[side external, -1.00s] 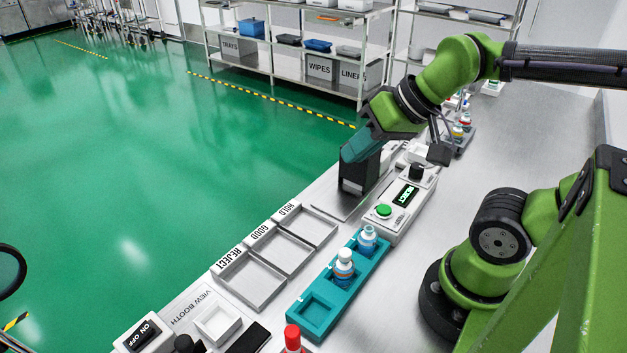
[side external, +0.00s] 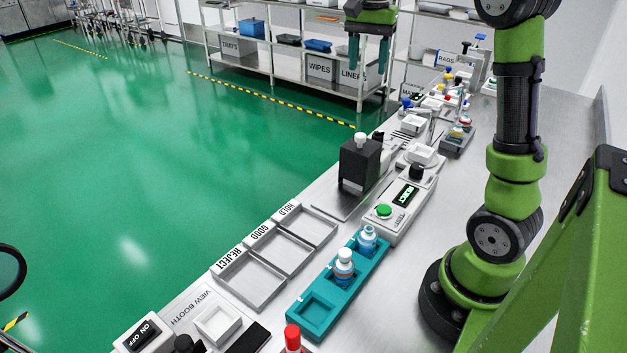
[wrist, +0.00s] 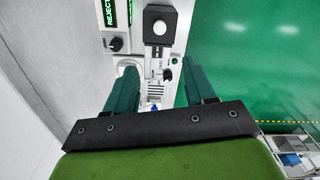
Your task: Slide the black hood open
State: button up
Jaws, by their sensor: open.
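The black hood (side external: 358,165) is a dark box with a white knob (side external: 361,140) on top. It stands on a metal plate beside the white tester, at the table's floor-side edge. The hood (wrist: 153,14) and its round white knob (wrist: 160,27) also show at the top of the wrist view. My gripper (side external: 368,70) is raised well above the table, beyond the hood, and apart from it. In the wrist view its two teal fingers (wrist: 158,76) are spread, with nothing held between them.
The white tester (side external: 402,205) with a green button and lit display stands right of the hood. Nearer are three grey trays (side external: 250,280) and a teal rack (side external: 318,318) with two bottles. Several small devices (side external: 440,105) crowd the far table. Shelves (side external: 290,62) stand behind.

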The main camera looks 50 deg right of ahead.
aim_at(361, 134)
notch_tip(361, 134, down, 17)
jog(key=shift+a+r, duration=0.1)
dwell(0.3)
grip_shut()
dwell(0.3)
